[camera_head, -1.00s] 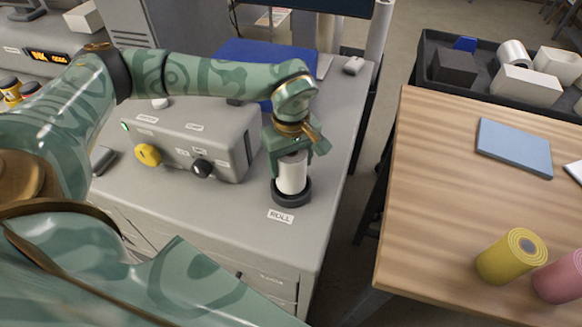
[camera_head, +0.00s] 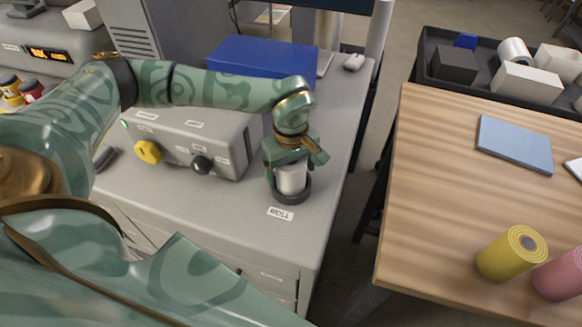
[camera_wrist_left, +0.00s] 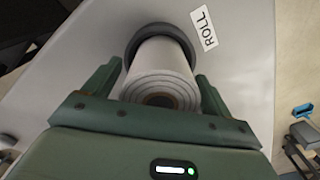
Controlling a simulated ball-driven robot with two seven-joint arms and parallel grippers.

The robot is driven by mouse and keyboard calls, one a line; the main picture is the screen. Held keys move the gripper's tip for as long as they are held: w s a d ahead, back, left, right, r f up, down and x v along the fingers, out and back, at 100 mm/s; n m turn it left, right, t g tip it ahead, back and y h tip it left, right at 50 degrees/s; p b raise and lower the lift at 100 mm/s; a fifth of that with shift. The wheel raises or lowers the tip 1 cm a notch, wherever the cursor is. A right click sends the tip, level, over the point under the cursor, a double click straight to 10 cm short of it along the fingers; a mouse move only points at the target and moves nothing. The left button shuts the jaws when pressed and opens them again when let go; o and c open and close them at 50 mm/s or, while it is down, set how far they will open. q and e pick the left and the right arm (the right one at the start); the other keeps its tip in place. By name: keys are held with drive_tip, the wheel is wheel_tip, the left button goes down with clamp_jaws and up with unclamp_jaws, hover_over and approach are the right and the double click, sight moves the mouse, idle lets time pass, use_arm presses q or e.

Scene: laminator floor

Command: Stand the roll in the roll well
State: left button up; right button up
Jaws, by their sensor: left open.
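The white roll (camera_head: 292,179) stands upright in the dark ring of the roll well (camera_head: 291,197), behind the ROLL label on the grey cabinet top. In the left wrist view the roll (camera_wrist_left: 160,73) shows end-on with its brown core, and its far end sits within the dark well ring (camera_wrist_left: 133,40). My left gripper (camera_head: 287,177) is directly over the well, pointing down. Its fingers (camera_wrist_left: 156,83) are open, one on each side of the roll, with a gap showing in the wrist view. The bottom of the roll is hidden by the well's rim. My right gripper is not in view.
A grey laminator box (camera_head: 190,145) with a yellow knob stands left of the well. A blue box (camera_head: 262,57) lies behind. Across a gap, a wooden table (camera_head: 440,190) holds yellow (camera_head: 511,254) and pink rolls. A dark tray (camera_head: 440,60) holds boxes.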

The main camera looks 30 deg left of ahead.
use_arm(q)
wheel_tip(320, 180, up, 13)
drive_tip(key=shift+f, duration=0.1)
idle(0.3)
idle(0.4)
